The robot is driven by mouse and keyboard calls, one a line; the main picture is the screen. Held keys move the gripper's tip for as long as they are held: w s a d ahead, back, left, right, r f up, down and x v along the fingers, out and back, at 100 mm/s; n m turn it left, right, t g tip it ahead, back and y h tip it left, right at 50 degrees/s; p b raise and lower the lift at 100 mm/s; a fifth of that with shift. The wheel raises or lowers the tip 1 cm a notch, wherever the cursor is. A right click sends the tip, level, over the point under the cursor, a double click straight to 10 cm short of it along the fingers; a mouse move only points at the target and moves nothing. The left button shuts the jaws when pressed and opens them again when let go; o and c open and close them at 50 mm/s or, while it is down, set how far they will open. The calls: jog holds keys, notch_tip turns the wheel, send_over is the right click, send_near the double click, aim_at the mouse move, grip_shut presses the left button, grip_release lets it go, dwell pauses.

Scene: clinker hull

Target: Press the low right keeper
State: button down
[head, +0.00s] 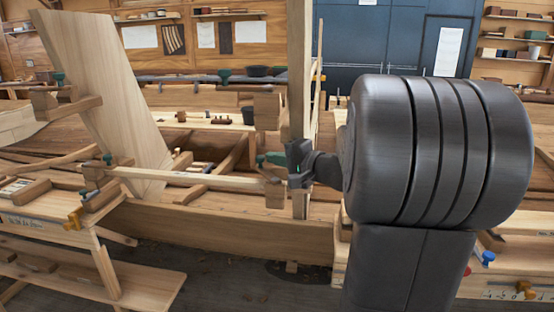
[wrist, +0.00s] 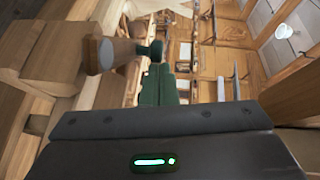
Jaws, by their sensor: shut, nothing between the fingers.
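A horizontal pale wooden bar (head: 195,179) spans the head view, with a small wooden block (head: 273,192) at its right end. That block looks like the low right keeper, though I cannot be sure. In the wrist view the shut green fingers (wrist: 160,88) stand straight ahead of the dark gripper body. A wooden piece with a grey round end (wrist: 105,53) is close by on the left there; I cannot tell if it is the keeper. Any contact is unclear.
An upright wooden post (head: 299,70) stands right behind my gripper. A wide leaning plank (head: 100,90) and a wooden clamp block (head: 95,173) are at the left. A long plank (head: 225,230) runs below the bar. Tools and wood pieces crowd the bench behind.

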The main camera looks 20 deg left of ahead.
jog(key=shift+a+n+g+y+b, duration=0.2)
jog(key=shift+n+g+y+b, duration=0.15)
jog(key=shift+g, duration=0.35)
jog(key=shift+s+a+f+n+g+b, duration=0.1)
jog(key=shift+s+a+n+g+b, duration=0.1)
jog(key=shift+n+g+b, duration=0.45)
jog(key=shift+s+a+f+n+g+b, duration=0.1)
jog(key=shift+a+n+g+b, duration=0.2)
jog(key=shift+g, duration=0.45)
jog(key=shift+s+a+r+b, duration=0.1)
jog(key=shift+s+b, duration=0.05)
jog(key=shift+b, duration=0.15)
jog(key=shift+s+a+n+g, duration=0.1)
jog(key=shift+a+n+g, duration=0.15)
jog(key=shift+n+g, duration=0.4)
jog(key=shift+s+g, duration=0.1)
jog(key=shift+g, duration=0.15)
jog(key=shift+s+r, duration=0.1)
jog(key=d+r+b, duration=0.1)
jog(key=d+b, duration=0.1)
jog(key=d, duration=1.1)
jog(key=shift+w+d+r, duration=0.3)
jog(key=shift+w+r, duration=0.05)
jog(key=shift+w, duration=0.1)
